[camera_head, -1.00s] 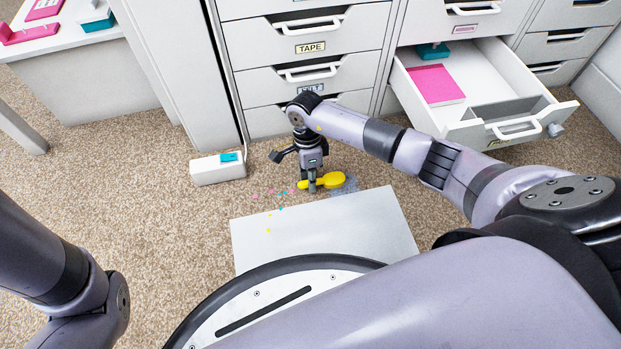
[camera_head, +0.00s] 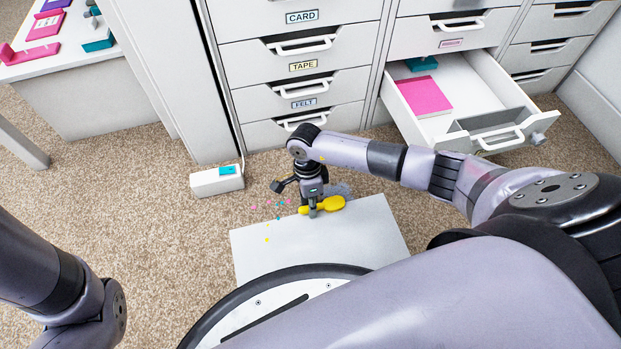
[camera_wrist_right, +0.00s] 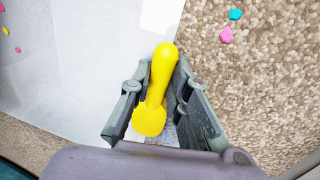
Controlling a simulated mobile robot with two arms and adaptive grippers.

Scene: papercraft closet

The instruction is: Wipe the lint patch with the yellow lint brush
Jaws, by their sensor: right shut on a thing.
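The yellow lint brush (camera_head: 324,205) is held in my right gripper (camera_head: 313,209), which is shut on it and points down at the floor. The wrist view shows the brush (camera_wrist_right: 160,75) between the two fingers (camera_wrist_right: 157,105). The lint patch (camera_head: 340,190) is a fuzzy grey-blue area on the carpet just beyond the brush, partly hidden by the gripper. The brush appears over the far edge of a white sheet; I cannot tell whether it touches. My left arm shows at the left edge, but its gripper is out of view.
The white sheet (camera_head: 300,250) lies on the carpet before my base. A white box (camera_head: 216,181) stands near the cabinet. An open drawer (camera_head: 470,140) holding a pink pad (camera_head: 425,95) juts out at right. Open carpet lies left.

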